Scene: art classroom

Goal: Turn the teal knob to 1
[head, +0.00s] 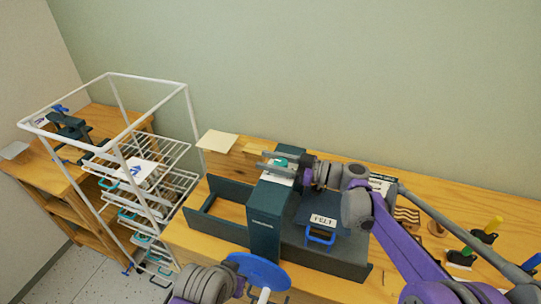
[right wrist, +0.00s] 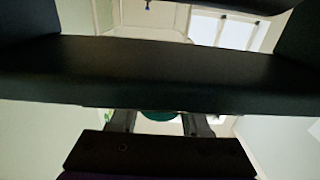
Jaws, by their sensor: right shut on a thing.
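The teal knob (head: 281,162) sits on a pale plate on top of the dark teal upright of a press (head: 264,222). My right gripper (head: 279,163) reaches in from the right, its fingers closed around the knob. In the right wrist view the knob (right wrist: 158,115) shows as a teal sliver between the two fingertips. The scale marks and the number the knob points to are too small or covered. Part of my left arm shows at the bottom edge of the head view; its gripper is not visible.
A blue wheel (head: 258,270) is at the press's front. A dark block labelled FELT (head: 323,219) with a blue handle is right of the upright. A white wire rack (head: 110,75) stands left. Black-based tools (head: 486,235) are at the right. Cream paper (head: 217,141) lies behind.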

